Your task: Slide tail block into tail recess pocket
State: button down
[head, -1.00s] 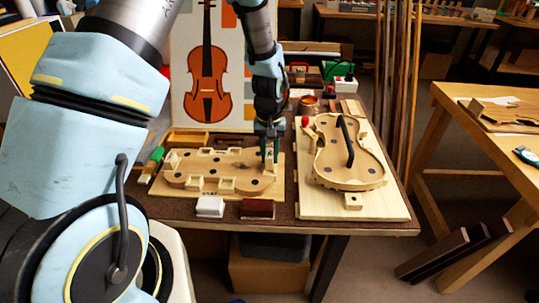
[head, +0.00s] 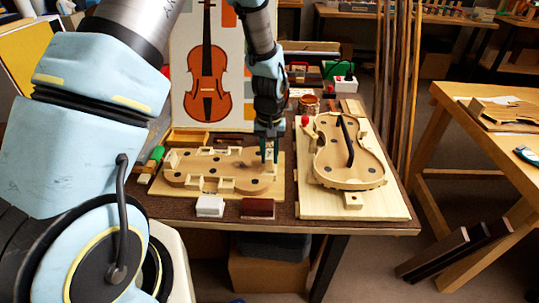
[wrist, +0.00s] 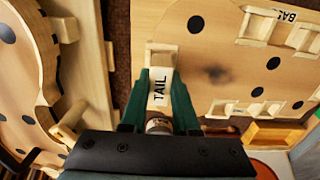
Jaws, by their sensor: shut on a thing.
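The tail block (wrist: 160,88) is a pale wooden block with "TAIL" printed on it, seen in the wrist view. My gripper (wrist: 161,80) is shut on it, with a green finger along each side. In the head view my gripper (head: 270,150) points down at the right end of the flat wooden mould (head: 252,178). The mould also shows in the wrist view (wrist: 225,50). The block's far end is at the mould's edge, where the tail recess pocket would be; the fingers and block hide the pocket, so I cannot tell how deep the block sits.
A violin body on a board (head: 392,205) lies close on the right. A white block (head: 210,206) and a dark red block (head: 258,208) stand in front of the mould. Several blocks sit around the mould's edge. A violin poster (head: 180,90) stands behind.

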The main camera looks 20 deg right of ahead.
aim_at(270, 154)
jog(key=shift+f+b, duration=0.6)
jog(key=shift+f, duration=0.4)
jog(key=c, duration=0.6)
grip_release()
notch_tip(270, 154, up, 11)
jog(key=shift+f+b, duration=0.1)
jog(key=shift+b, duration=0.95)
